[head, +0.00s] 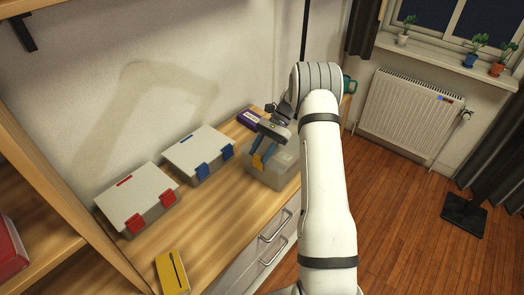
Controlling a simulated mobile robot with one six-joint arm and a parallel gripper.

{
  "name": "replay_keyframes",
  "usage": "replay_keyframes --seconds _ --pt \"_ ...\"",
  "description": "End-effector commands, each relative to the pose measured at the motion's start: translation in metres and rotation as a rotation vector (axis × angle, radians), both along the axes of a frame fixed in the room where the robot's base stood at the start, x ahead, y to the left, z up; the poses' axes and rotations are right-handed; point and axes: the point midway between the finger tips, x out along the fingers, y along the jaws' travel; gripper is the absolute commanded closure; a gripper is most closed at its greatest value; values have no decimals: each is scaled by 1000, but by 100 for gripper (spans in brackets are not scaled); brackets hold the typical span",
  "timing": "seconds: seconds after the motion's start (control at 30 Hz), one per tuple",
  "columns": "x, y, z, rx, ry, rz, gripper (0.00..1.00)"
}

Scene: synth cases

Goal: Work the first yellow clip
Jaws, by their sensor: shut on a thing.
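A grey case (283,177) with a pale, see-through look stands at the right end of the wooden worktop, partly hidden behind my arm. A yellow clip (259,161) shows on its front left side. My gripper (262,155) points down at this clip, with its fingers on either side of it, shut on it. Any second yellow clip is hidden by my arm. Whether the clip is latched or loose is too small to tell.
A case with blue clips (199,153) and a case with red clips (137,200) stand to the left. A purple box (249,118) lies behind my gripper. A yellow box (172,272) lies near the front edge. The worktop (215,215) is clear between them.

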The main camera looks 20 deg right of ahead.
Motion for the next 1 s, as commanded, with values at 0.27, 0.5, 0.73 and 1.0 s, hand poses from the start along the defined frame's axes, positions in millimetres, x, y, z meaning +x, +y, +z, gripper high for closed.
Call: replay_keyframes --seconds 0.27,0.5,0.73,1.0 --pt "1 -1 0 22 15 0 83" --pt "1 -1 0 22 15 1 83" --pt "1 0 0 21 15 1 49" --pt "4 -4 1 20 13 0 49"
